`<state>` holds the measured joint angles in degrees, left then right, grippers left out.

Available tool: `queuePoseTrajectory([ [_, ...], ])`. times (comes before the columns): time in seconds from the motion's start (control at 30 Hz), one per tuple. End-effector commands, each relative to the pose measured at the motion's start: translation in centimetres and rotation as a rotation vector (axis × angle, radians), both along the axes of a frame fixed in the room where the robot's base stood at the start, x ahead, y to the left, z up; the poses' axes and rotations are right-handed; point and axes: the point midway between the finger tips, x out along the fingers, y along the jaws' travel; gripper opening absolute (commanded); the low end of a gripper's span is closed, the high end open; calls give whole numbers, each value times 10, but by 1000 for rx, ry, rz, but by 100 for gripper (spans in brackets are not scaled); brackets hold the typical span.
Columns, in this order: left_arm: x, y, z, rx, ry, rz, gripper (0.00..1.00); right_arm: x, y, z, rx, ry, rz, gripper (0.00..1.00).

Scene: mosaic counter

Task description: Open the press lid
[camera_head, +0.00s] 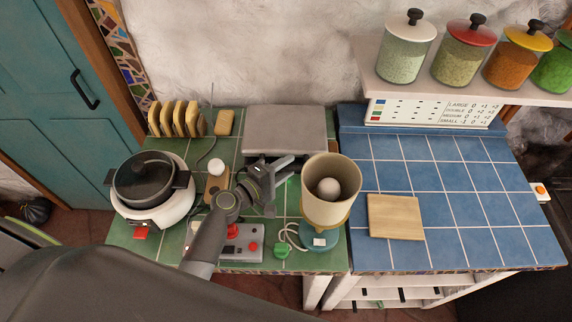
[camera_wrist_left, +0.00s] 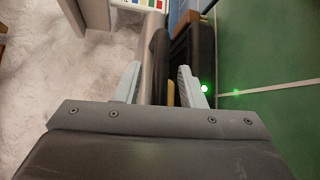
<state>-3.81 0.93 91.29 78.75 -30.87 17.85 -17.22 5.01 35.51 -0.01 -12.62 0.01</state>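The press is a grey appliance at the back of the green-tiled counter, with a flat grey lid (camera_head: 285,128). In the left wrist view, a dark upper plate (camera_wrist_left: 158,55) and a dark base (camera_wrist_left: 193,55) lie close together, with a yellowish piece (camera_wrist_left: 170,94) showing in the narrow gap. The lid looks down. My left gripper (camera_head: 284,168) is at the press's front edge. Its two fingers (camera_wrist_left: 160,85) stand apart, one towards the lid side and one towards the base side, with nothing visibly clamped. Finger contact cannot be told. My right gripper is out of view.
A beige-topped machine (camera_head: 322,215) holding a pale ball stands close to the right of my left gripper. A cooker (camera_head: 152,205), toast rack (camera_head: 178,118) and red-buttoned box (camera_head: 240,243) are on the left. The blue counter (camera_head: 455,200) is mostly clear except for a wooden board (camera_head: 396,218).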

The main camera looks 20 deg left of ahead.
Motion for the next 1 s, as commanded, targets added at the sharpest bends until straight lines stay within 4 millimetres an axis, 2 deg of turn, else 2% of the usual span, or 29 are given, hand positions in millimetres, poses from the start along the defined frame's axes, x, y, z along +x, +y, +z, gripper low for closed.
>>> queuePoseTrajectory([
  [0.37, 4, -2, -1, 1, 0, 0, 36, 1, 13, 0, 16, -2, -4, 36],
  [0.63, 4, -2, -1, 0, 0, 0, 1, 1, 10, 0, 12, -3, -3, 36],
  [1.0, 6, -2, 1, 1, 0, 0, 0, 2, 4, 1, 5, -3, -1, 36],
])
